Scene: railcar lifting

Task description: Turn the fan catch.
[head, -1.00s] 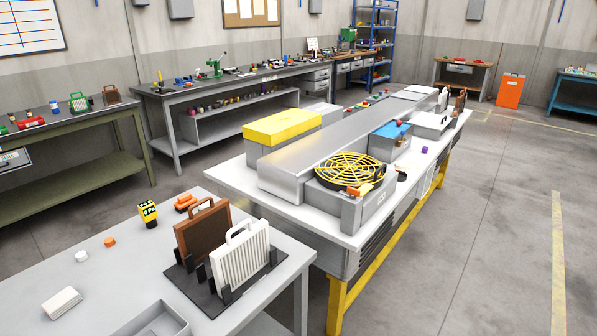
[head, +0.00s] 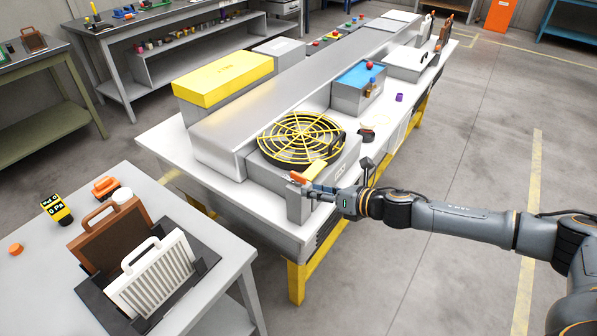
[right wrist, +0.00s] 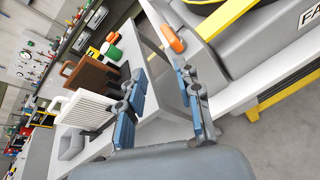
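The fan (head: 301,138) is black with a round yellow guard, set in a grey housing on the long bench. The fan catch (head: 299,177) is an orange piece at the housing's near corner, beside a yellow bar. In the right wrist view the orange catch (right wrist: 172,38) lies just beyond the fingertips. My right gripper (head: 310,188) reaches in from the right, close to the catch. In the wrist view its fingers (right wrist: 158,78) are apart with nothing between them. Contact with the catch cannot be told. My left gripper is out of view.
A grey table (head: 30,285) at the near left holds a rack with a brown panel (head: 112,235) and a white ribbed panel (head: 155,275). A yellow-topped box (head: 222,80) and a blue-topped box (head: 358,85) stand on the bench. The floor at right is clear.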

